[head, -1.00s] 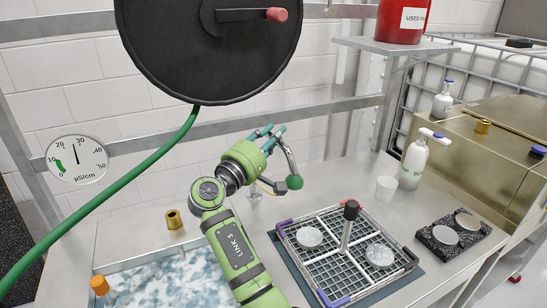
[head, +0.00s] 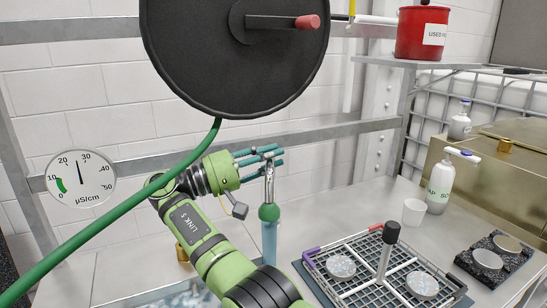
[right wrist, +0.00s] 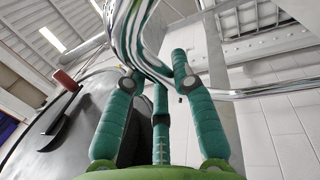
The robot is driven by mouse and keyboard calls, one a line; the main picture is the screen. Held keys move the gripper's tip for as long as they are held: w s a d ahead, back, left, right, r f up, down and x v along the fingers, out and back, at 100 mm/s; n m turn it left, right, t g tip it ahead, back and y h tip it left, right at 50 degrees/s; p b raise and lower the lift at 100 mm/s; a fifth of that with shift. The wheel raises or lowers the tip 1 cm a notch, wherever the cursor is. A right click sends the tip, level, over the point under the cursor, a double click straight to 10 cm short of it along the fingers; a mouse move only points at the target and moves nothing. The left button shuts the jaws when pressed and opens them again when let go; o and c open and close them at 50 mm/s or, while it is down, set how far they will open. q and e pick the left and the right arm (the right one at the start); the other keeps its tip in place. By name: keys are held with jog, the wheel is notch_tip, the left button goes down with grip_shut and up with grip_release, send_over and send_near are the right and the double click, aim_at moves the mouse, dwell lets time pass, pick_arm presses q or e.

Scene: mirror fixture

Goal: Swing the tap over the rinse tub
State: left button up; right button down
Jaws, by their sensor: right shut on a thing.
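The tap is a thin metal spout with a green collar (head: 268,212) near its mouth. A blue, water-like stream (head: 269,242) hangs straight down from it; my arm hides its lower end. My right gripper (head: 266,155) has its teal fingers closed around the upper spout. In the right wrist view the fingers (right wrist: 155,85) close on the shiny curved pipe (right wrist: 135,25). A tub with foamy water (head: 190,300) shows at the bottom edge, mostly cut off and behind my arm. I cannot tell whether the stream falls into it. My left gripper is not in view.
A black hose reel (head: 235,60) hangs above, its green hose (head: 90,235) crossing the left side. A wire rack (head: 350,285) with round discs stands right of the stream. A white cup (head: 414,212) and soap bottle (head: 439,187) stand farther right.

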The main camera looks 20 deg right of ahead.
jog(key=shift+r, duration=0.1)
dwell(0.3)
jog(key=c, duration=1)
grip_release()
jog(key=shift+d, duration=0.1)
